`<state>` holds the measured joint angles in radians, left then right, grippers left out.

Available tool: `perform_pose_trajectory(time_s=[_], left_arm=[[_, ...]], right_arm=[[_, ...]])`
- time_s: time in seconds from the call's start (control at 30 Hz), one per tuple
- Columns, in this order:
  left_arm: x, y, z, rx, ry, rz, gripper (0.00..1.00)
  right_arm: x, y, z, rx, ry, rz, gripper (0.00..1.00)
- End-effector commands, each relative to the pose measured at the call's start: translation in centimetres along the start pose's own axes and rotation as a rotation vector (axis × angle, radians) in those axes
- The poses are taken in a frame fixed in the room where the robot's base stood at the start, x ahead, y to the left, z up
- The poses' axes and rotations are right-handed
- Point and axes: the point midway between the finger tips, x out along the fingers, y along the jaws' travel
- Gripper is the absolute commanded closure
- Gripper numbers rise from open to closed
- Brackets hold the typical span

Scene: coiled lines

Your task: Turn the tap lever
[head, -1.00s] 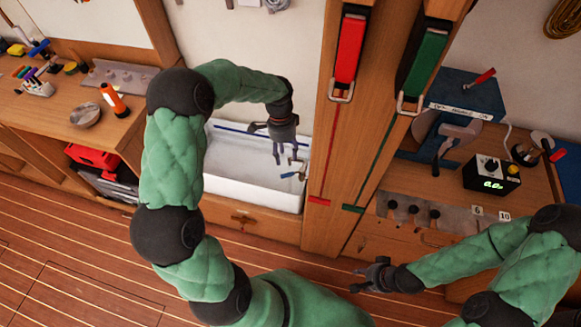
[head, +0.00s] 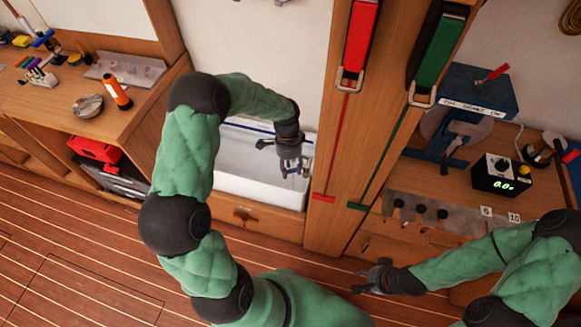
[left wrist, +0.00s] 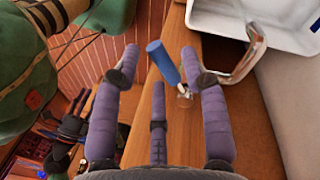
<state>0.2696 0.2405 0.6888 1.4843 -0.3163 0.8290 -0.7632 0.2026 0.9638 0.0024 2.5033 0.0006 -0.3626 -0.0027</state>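The tap's blue lever (left wrist: 163,62) shows in the left wrist view, tilted, on a small metal stem above the wooden counter. The curved metal spout (left wrist: 245,58) is to its right, reaching toward the white basin (left wrist: 285,22). My left gripper (head: 292,170) is over the right end of the basin (head: 262,190) in the head view, and its fingers hide most of the tap there. Its purple fingers are spread, with the lever showing between their tips; I cannot tell whether they touch it. My right gripper (head: 370,277) is empty, fingers apart, above the floor at lower right.
A wooden post (head: 345,170) with red (head: 359,45) and green (head: 437,55) handles stands right of the basin. A meter box (head: 496,174) and blue box (head: 480,92) sit on the right bench. An orange torch (head: 117,95) and metal bowl (head: 88,106) are on the left bench.

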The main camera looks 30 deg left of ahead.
Motion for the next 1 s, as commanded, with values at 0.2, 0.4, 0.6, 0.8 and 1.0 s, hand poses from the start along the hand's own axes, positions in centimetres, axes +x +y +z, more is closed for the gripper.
perform_pose_trajectory(time_s=[0.2,0.4,0.6,0.8,1.0], left_arm=[[0.0,0.0,0.0,0.0,0.0,0.0,1.0],[0.0,-0.1,0.0,0.008,-0.001,0.0,1.0],[-0.2,-0.4,-0.1,0.072,-0.014,0.0,1.0],[-0.4,-1.2,-0.2,0.202,-0.04,0.0,1.0],[-0.6,-2.0,-0.4,0.35,-0.07,0.001,1.0]], right_arm=[[0.0,0.0,0.0,0.0,0.0,0.0,0.6],[-0.1,0.0,0.0,0.0,0.0,0.0,0.6],[-0.6,-0.2,0.0,0.0,0.0,0.0,0.6],[-1.5,-0.5,0.1,0.0,0.0,0.0,0.6],[-2.3,-0.8,0.1,0.0,0.0,0.0,0.6]])
